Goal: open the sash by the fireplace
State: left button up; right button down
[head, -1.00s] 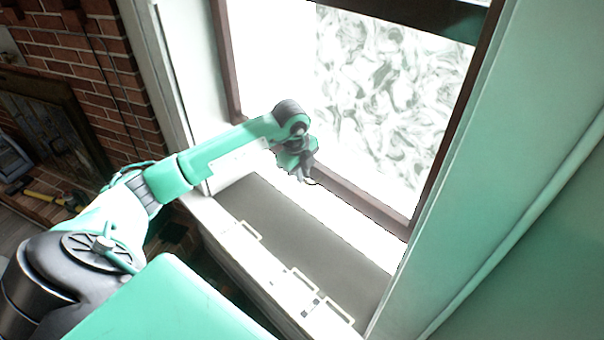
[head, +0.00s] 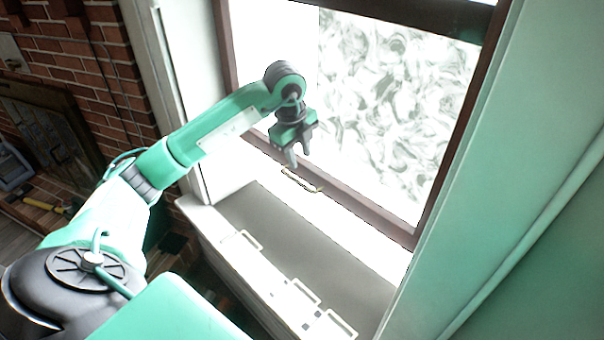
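The window sash has a dark brown frame, with its bottom rail (head: 365,216) running down to the right. Its pane (head: 390,110) is bright white with swirling grey patterns. A small pale curved handle (head: 300,181) shows at the sash's lower edge, left of the middle. My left gripper (head: 298,161) is just above this handle in the picture, fingers pointing down. Its two fingers are apart with nothing between them, and a small gap shows between the fingertips and the handle. My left arm covers part of the window's left side. My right gripper is not in view.
Below the window is a grey ledge (head: 290,244) with a white front edge carrying several pale loop handles. A pale green wall (head: 540,180) borders the window on the right. At the left are a brick wall (head: 75,60), a dark fireplace screen (head: 45,130) and a yellow-handled tool (head: 38,202).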

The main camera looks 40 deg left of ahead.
pick_arm(q)
jog(key=shift+s+r, duration=0.2)
jog(key=shift+r, duration=0.75)
jog(key=shift+s+r, duration=0.15)
jog(key=shift+r, duration=0.8)
